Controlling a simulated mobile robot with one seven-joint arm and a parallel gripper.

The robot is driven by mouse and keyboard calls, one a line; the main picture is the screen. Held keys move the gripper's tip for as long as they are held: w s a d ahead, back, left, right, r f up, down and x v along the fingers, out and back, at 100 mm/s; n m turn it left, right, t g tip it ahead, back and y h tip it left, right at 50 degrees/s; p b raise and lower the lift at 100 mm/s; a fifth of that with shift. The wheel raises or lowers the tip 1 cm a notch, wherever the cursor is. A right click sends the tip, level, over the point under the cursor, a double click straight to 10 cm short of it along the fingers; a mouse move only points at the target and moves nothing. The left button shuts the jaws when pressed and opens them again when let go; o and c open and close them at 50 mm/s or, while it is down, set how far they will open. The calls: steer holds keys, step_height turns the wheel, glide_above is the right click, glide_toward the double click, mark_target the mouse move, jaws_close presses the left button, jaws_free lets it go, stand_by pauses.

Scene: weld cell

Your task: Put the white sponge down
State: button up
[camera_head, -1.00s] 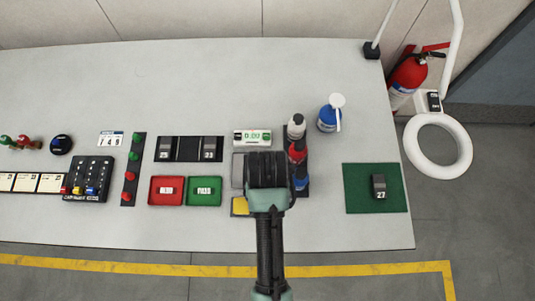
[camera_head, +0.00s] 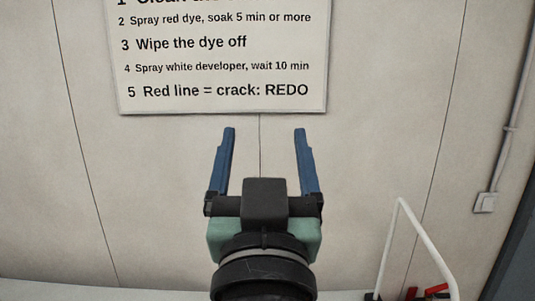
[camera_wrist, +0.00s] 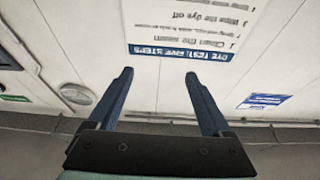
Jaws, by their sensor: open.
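My gripper (camera_head: 264,140) is raised in front of the wall in the head view, its two blue fingers spread wide. Nothing is between them. It also shows in the wrist view (camera_wrist: 158,76), open and empty, pointing at the wall. No white sponge is visible in either current view.
A wall sign (camera_head: 225,55) with numbered dye-test steps hangs behind the gripper. At the lower right are a white curved lamp arm (camera_head: 405,235) and a bit of red (camera_head: 436,290). Only a thin strip of the table (camera_head: 60,291) shows at the lower left.

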steer(key=s+r+t, duration=0.5)
steer(key=s+r, duration=0.3)
steer(key=r, duration=0.4)
steer(key=shift+s+d, duration=0.15)
steer(key=shift+s, duration=0.25)
